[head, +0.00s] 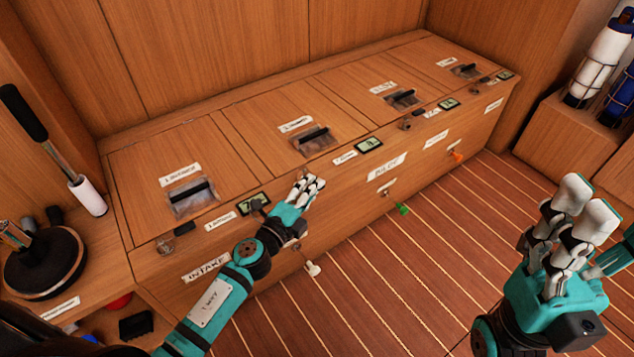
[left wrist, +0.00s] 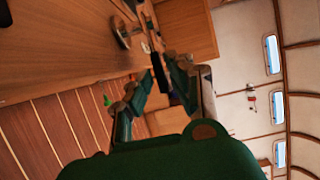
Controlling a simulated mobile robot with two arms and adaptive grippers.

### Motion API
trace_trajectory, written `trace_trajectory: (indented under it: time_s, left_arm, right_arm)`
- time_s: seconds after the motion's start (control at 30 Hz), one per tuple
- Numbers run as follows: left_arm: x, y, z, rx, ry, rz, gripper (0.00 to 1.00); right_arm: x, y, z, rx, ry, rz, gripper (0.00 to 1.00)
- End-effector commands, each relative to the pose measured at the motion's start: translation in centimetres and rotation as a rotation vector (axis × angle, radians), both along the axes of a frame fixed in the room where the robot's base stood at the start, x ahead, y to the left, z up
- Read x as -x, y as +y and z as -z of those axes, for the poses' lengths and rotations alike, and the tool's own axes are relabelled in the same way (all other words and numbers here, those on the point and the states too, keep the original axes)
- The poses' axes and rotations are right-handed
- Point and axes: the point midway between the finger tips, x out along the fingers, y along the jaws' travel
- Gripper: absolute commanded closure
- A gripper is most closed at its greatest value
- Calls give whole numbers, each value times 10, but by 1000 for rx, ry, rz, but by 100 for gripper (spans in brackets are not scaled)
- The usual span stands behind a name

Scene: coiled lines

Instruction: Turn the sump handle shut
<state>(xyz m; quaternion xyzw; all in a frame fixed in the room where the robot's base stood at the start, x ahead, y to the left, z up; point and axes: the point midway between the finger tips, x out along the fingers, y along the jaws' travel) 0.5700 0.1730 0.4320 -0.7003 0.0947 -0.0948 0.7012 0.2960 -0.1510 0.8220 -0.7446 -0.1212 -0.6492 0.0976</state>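I cannot tell which handle is the sump handle; the small labels are too small to read. Small coloured handles are on the front of the long wooden bench: a white one (head: 313,269), a green one (head: 403,208) and an orange one (head: 457,156). My left gripper (head: 314,182) is at the bench's upper front edge, above the white handle and left of the green one. In the left wrist view its fingers (left wrist: 158,80) are apart with nothing held between them. My right gripper (head: 590,204) is over the floor at the right, fingers slightly apart and empty.
The bench top (head: 255,120) has several black-handled recessed latches, and small displays run along its front edge. A black round base (head: 45,265) and a black-gripped lever (head: 50,140) stand at the left. Rolls (head: 600,60) stand at the upper right. The striped floor (head: 400,280) is clear.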

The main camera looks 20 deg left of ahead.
Motion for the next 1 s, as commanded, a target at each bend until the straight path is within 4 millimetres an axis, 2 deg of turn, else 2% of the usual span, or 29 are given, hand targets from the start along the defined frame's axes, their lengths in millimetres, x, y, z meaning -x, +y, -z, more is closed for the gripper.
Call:
trace_trajectory:
  time_s: [0.1, 0.2, 0.5, 0.53, 0.67, 1.0]
  left_arm:
    - [-14, -4, 0, 1, -1, 2, 81]
    - [-20, -6, 0, 1, 0, 1, 81]
    - [-22, -7, 0, 1, 0, 1, 81]
    - [-22, -7, 0, 2, 1, 1, 82]
    - [-22, -7, 0, 2, 1, 1, 99]
    - [-22, -7, 1, 2, 1, 1, 100]
  right_arm:
    - [0, 0, 1, 3, 1, 0, 40]
    - [-1, 1, 2, 7, 3, -1, 40]
    - [0, 1, 0, 11, -5, -1, 40]
    - [0, 1, -1, 11, -6, -1, 40]
    - [0, 1, -1, 11, -6, -1, 40]
    - [0, 0, -1, 5, -6, 1, 40]
